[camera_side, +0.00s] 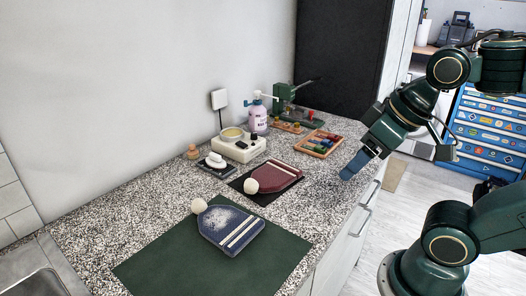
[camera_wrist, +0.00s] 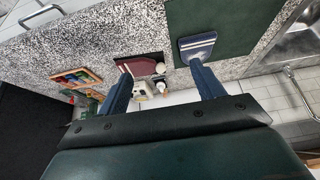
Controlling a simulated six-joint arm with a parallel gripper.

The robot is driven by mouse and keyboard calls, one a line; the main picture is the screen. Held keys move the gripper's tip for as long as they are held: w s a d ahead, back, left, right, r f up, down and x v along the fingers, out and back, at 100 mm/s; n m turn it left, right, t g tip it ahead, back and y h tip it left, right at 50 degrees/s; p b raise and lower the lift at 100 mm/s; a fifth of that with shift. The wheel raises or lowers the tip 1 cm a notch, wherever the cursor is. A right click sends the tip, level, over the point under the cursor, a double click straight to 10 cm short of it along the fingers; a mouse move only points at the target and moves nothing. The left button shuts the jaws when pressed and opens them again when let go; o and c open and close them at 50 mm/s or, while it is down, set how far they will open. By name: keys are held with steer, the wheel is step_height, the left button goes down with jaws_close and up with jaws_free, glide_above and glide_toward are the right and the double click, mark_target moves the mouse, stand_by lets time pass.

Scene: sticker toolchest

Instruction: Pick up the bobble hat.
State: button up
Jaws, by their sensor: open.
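Two flat bobble hats lie on the granite counter. The larger, a speckled navy hat (camera_side: 222,222) with pale stripes and a white bobble (camera_side: 198,206), lies on a dark green mat (camera_side: 165,268); it also shows in the wrist view (camera_wrist: 198,46). A maroon hat (camera_side: 276,177) with pale stripes and a cream bobble (camera_side: 251,186) lies on a small dark mat behind it; it also shows in the wrist view (camera_wrist: 140,67). My gripper (camera_side: 353,166) is open and empty, high to the right of both hats. Its two blue fingers (camera_wrist: 162,84) reach forward in the wrist view.
A cream appliance (camera_side: 239,148), a lilac spray bottle (camera_side: 258,118), a wooden tray of coloured items (camera_side: 318,144) and a green machine (camera_side: 288,100) stand towards the back. A sink (camera_side: 35,284) is at the front left. The counter's right front edge is clear.

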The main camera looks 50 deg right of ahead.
steer(key=shift+w, duration=0.1)
steer(key=n+g+y, duration=0.1)
steer(key=n+y, duration=0.2)
steer(key=n, duration=1)
glide_above(254, 181)
steer(key=s+d, duration=0.1)
steer(key=s, duration=0.1)
steer(key=shift+d+f, duration=0.1)
steer(key=shift+f, duration=7.3)
steer(key=shift+f, duration=0.1)
steer(key=shift+x, duration=2.45)
steer(key=c, duration=1.1)
